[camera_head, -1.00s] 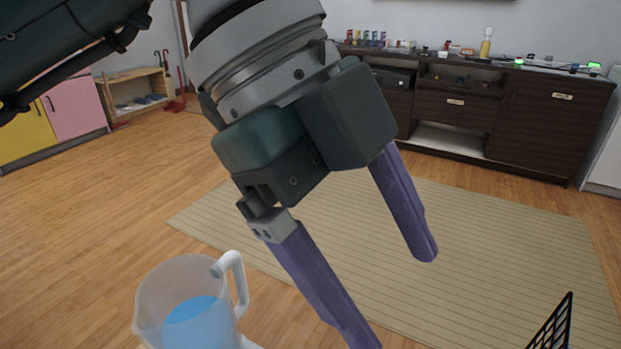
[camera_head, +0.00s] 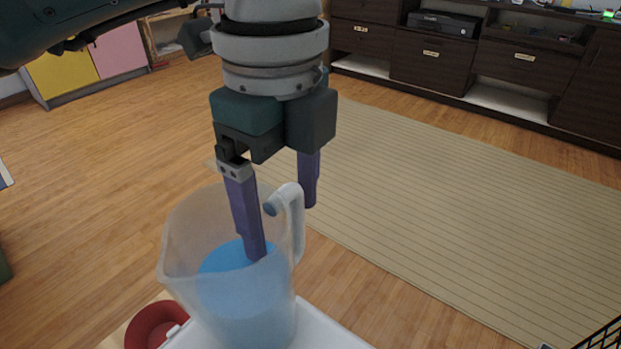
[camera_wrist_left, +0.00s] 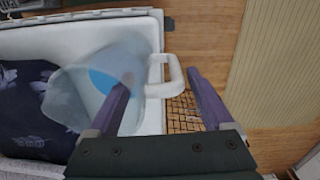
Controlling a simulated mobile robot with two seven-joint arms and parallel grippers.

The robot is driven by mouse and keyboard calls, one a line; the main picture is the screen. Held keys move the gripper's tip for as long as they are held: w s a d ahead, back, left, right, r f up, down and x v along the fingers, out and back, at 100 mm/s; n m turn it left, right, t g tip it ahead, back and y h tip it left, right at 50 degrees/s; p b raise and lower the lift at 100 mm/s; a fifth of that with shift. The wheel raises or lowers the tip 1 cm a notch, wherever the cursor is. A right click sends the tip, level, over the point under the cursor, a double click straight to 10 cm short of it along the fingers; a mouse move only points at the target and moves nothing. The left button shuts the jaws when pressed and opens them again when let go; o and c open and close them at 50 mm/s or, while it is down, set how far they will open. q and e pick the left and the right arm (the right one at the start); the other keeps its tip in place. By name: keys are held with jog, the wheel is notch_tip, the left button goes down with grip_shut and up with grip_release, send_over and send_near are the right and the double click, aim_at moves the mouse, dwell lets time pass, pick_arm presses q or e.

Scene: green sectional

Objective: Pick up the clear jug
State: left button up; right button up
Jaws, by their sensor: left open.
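The clear jug (camera_head: 190,237) holds blue liquid and stands upright on a white surface at the lower middle of the head view. Its white handle (camera_head: 298,222) is on the jug's right side. My left gripper (camera_head: 281,228) points down over the jug, open. One purple finger appears to reach inside the jug's mouth, and the other is beyond the handle. In the left wrist view the jug (camera_wrist_left: 75,88) and its handle (camera_wrist_left: 176,75) show, with the handle between the two fingers (camera_wrist_left: 160,85). My right gripper is not in view.
The white tray-like surface (camera_head: 325,330) lies under the jug. A red round object (camera_head: 150,322) is beside it at the lower left. A black wire grid (camera_head: 605,335) is at the lower right corner. A striped rug (camera_head: 450,205) and dark cabinets (camera_head: 430,62) lie beyond.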

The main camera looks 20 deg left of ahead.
pick_arm(q)
notch_tip(320, 180, down, 2)
jog(key=shift+f, duration=0.2)
jog(key=shift+r, duration=0.1)
grip_shut()
dwell(0.4)
